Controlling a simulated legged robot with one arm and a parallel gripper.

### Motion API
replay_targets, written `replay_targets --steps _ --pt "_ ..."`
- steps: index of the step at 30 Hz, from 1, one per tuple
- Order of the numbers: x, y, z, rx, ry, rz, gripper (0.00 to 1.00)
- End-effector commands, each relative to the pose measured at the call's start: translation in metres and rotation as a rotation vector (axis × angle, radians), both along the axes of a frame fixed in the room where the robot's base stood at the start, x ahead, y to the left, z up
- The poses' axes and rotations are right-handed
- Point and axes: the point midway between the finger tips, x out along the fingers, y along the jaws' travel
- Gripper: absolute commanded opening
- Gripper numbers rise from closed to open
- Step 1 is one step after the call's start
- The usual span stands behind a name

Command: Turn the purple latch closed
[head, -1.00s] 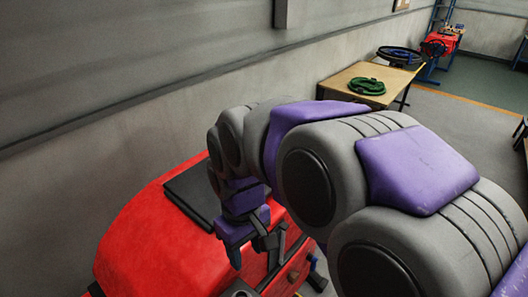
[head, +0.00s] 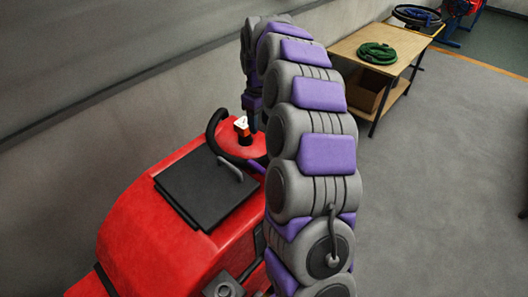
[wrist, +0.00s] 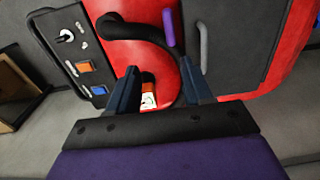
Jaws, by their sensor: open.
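The purple latch (wrist: 168,27) shows in the wrist view as a short purple bar on the red tank machine, between a black hose and a grey handle. In the head view only a purple sliver (head: 257,166) that may be the latch shows beside my arm. My gripper (wrist: 160,64) is open, with its two dark blue fingers apart and empty. The latch lies beyond the fingertips, apart from them. In the head view my gripper (head: 252,112) hangs over the far end of the machine, partly hidden by my arm.
A black lid (head: 200,192) with a grey handle (head: 232,168) lies on the red machine (head: 135,232). An orange and white part (head: 241,125) stands near the black hose (head: 213,128). A control panel (wrist: 75,45) is at left. A wooden table (head: 352,48) stands behind; the right floor is clear.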

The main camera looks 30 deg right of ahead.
Motion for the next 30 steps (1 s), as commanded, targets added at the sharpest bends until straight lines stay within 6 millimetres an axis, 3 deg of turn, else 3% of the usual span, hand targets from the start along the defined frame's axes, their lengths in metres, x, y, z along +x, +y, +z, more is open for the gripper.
replay_targets --steps 7,20,30 --pt "0.0 0.013 -0.023 -0.01 0.004 0.004 0.5" --pt "0.0 -0.011 -0.112 0.012 0.004 0.001 0.5" --pt "0.001 0.011 -0.163 -0.006 0.004 0.004 0.5"
